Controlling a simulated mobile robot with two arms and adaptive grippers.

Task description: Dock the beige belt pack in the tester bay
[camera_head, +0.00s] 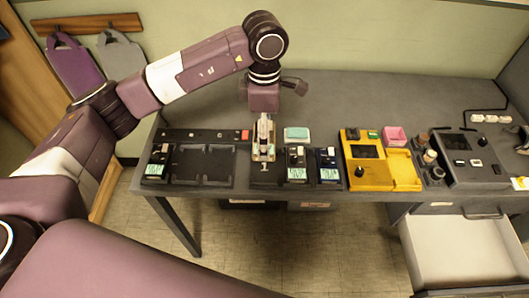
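My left gripper (264,150) hangs pointing down over the black charger rack (207,182). A pale, beige-grey shape shows at its fingertips over one slot; I cannot tell how much of it is fingers and how much is the beige belt pack, nor whether the fingers grip it. Dark packs with pale green screens stand in the rack, one at the left end (155,168) and two right of the gripper (297,166) (328,166). The yellow tester (357,175) stands right of the rack, with a dark screen, a knob and an empty-looking recessed bay (404,168). My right gripper is out of view.
A teal block (297,133) lies behind the rack. Several small cylinders and a dark console (471,162) stand to the right. An open drawer (460,250) juts out below the table's right front. The table's back is mostly clear.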

